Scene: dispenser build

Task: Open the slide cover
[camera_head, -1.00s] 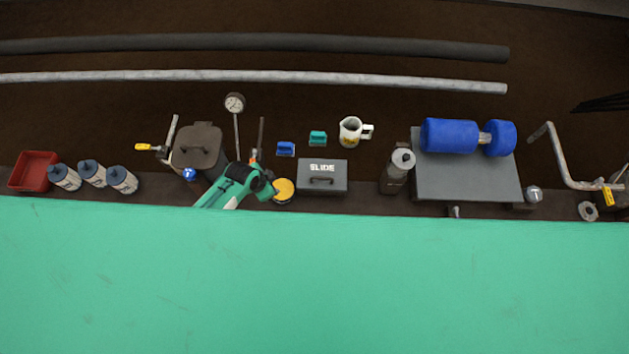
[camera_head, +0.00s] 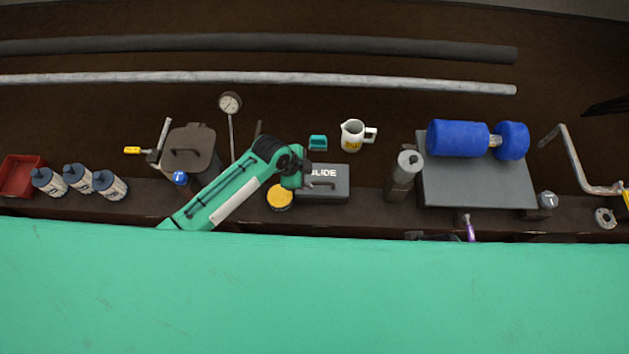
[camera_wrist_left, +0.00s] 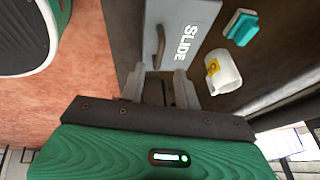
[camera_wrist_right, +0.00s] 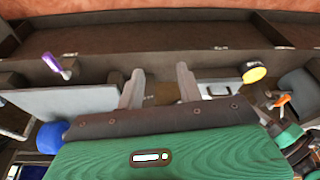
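The slide cover (camera_head: 335,172) is a grey panel lettered SLIDE with a dark bar handle (camera_head: 322,185), on the dark bench near the middle of the head view. In the left wrist view the panel (camera_wrist_left: 195,50) and its handle (camera_wrist_left: 160,45) lie just beyond my fingertips. My left gripper (camera_wrist_left: 158,76) is open, its fingers apart and roughly in line with the handle. In the head view my left arm partly covers the panel's left end. My right gripper (camera_wrist_right: 160,78) is open and empty in the right wrist view.
A yellow-topped round can (camera_head: 280,197) stands close beside my left arm. A teal block (camera_head: 318,142) and a white jug (camera_head: 352,135) stand behind the cover.

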